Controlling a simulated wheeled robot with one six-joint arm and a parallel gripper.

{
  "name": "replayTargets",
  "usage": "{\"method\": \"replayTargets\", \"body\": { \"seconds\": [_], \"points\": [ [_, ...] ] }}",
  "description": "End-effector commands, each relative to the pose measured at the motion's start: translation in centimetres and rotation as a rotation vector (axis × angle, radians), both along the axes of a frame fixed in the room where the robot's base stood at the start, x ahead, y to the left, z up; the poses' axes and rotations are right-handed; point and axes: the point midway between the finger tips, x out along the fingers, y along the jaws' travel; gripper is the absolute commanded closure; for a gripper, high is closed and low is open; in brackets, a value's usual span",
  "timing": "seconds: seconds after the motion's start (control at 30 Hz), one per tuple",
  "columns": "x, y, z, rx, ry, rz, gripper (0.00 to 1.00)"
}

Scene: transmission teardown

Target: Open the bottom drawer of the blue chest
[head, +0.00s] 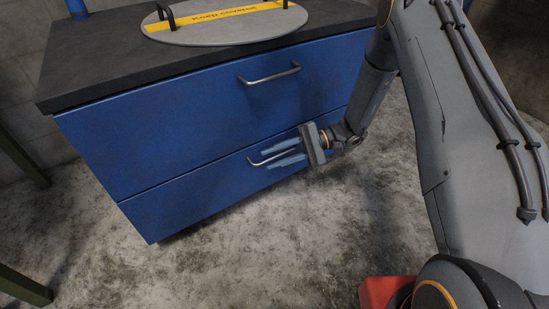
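The blue chest (165,125) stands in the upper middle of the head view, with a dark top and two drawers. The bottom drawer (190,195) is closed, its face flush with the chest. Its grey bar handle (262,160) is at the drawer's upper right. My gripper (280,158) is at this handle, with its two blue-grey fingers apart, one above and one below the bar. The handle's right part is hidden by the gripper. I cannot tell whether the fingers touch the bar.
The top drawer's handle (270,74) sticks out above my gripper. A round grey lid (225,32) with a yellow strip and black handles lies on the chest top. The concrete floor (240,260) in front is clear. A red object (378,291) shows at the bottom. Dark green legs (22,287) stand at left.

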Motion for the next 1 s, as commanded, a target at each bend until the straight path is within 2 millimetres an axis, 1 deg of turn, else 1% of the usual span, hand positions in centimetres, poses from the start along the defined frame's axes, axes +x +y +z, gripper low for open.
{"method": "replayTargets", "body": {
  "seconds": [0.17,0.27,0.33,0.37,0.63,0.77,0.87,1.0],
  "points": [
    [0.0,0.0,0.0,0.000,0.000,0.000,0.72],
    [0.0,0.0,0.0,0.000,0.000,-0.001,0.87],
    [0.0,0.0,0.0,0.000,0.000,-0.001,0.99],
    [0.0,0.0,0.0,0.000,0.000,-0.001,1.00],
    [-0.1,-0.1,0.0,0.000,0.000,-0.001,1.00],
    [-0.6,-0.5,0.1,0.000,0.001,-0.002,1.00],
    [-1.6,-1.2,0.2,0.000,0.002,-0.003,1.00],
    [-3.9,-2.7,0.4,-0.001,0.004,-0.003,1.00]
  ]
}}
